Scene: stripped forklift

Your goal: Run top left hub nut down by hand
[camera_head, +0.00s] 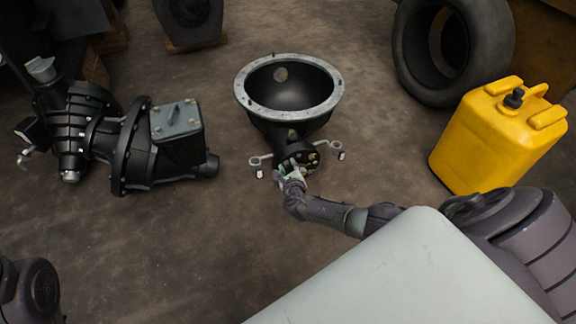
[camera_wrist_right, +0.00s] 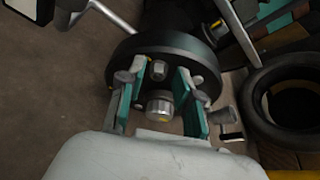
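The black round hub (camera_head: 298,157) is at the near end of the bell-shaped black housing (camera_head: 262,100). In the right wrist view the hub's dark disc (camera_wrist_right: 178,50) faces me, with a small nut or bolt head (camera_wrist_right: 158,70) and a larger silver nut-like piece (camera_wrist_right: 160,106). I cannot tell which one is the top left hub nut. My right gripper (camera_head: 291,172) is at the hub face. In the wrist view its teal-padded fingers (camera_wrist_right: 158,82) are apart, one on each side of these pieces, with a gap to each. My left gripper is out of view.
A black gearbox-like unit (camera_head: 128,150) lies at the left. A yellow jerrycan (camera_head: 490,140) stands at the right, with tyres (camera_head: 452,45) behind it. Silver levers (camera_head: 262,160) stick out beside the hub. The floor in front of the gearbox-like unit is bare.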

